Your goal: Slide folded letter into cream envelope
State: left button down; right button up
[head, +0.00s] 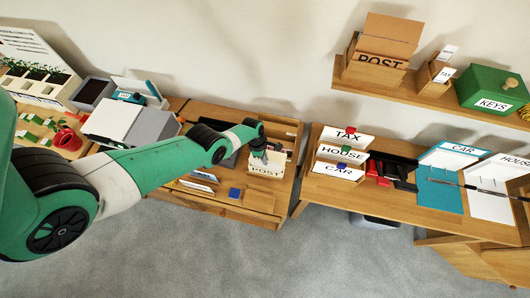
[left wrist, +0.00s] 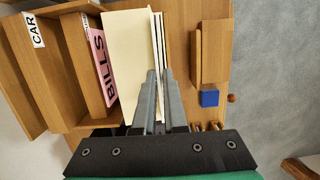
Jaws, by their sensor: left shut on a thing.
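The cream envelope (left wrist: 128,50) stands on edge in the wooden desk rack, its broad face showing in the left wrist view. Thin pale paper edges (left wrist: 159,38) lie right beside it. My right gripper is not in view.
In the left wrist view, a pink BILLS card (left wrist: 101,62) and a CAR label (left wrist: 35,30) stand in slots to the left, and a blue block (left wrist: 209,98) lies to the right. In the head view, TAX, HOUSE and CAR cards (head: 338,170) stand on the right desk.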

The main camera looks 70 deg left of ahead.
pick_arm(q)
jog(key=shift+f+b, duration=0.3)
jog(key=shift+f, duration=0.1)
jog(key=c, duration=0.9)
grip_release()
jog(key=o, duration=0.4)
